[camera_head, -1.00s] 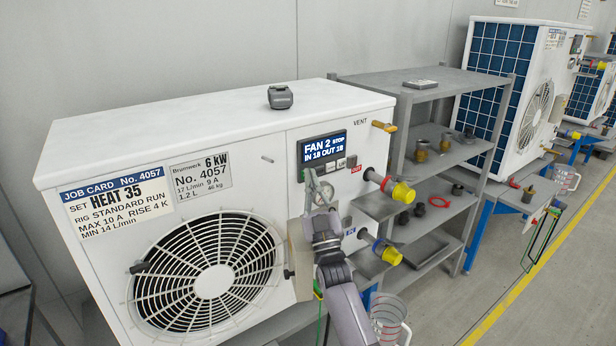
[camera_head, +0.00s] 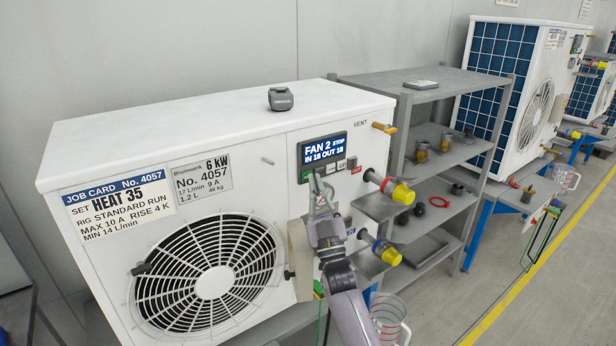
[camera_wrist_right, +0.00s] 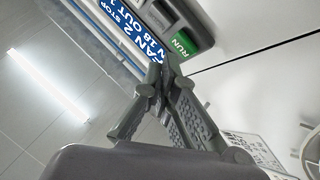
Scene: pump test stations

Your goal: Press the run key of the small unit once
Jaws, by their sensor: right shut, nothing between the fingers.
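The white unit (camera_head: 110,270) marked 6 kW fills the left and middle of the head view. Its display (camera_head: 322,149) reads FAN 2 STOP, IN 18 OUT 18. A row of keys lies below the display. The green RUN key (camera_wrist_right: 183,44) shows in the wrist view, and its green also shows in the head view (camera_head: 306,176). My right gripper (camera_head: 318,182) is shut and empty, tips raised just below the key row. In the wrist view its tips (camera_wrist_right: 160,75) appear close beside the RUN key; I cannot tell whether they touch the panel. My left gripper is out of view.
Yellow-capped ports (camera_head: 402,194) stick out right of the panel. A grey shelf rack (camera_head: 440,90) with fittings stands beside the unit. A larger unit with blue grille (camera_head: 490,60) stands beyond. A clear jug (camera_head: 388,318) is below right. A small grey device (camera_head: 280,99) lies on top.

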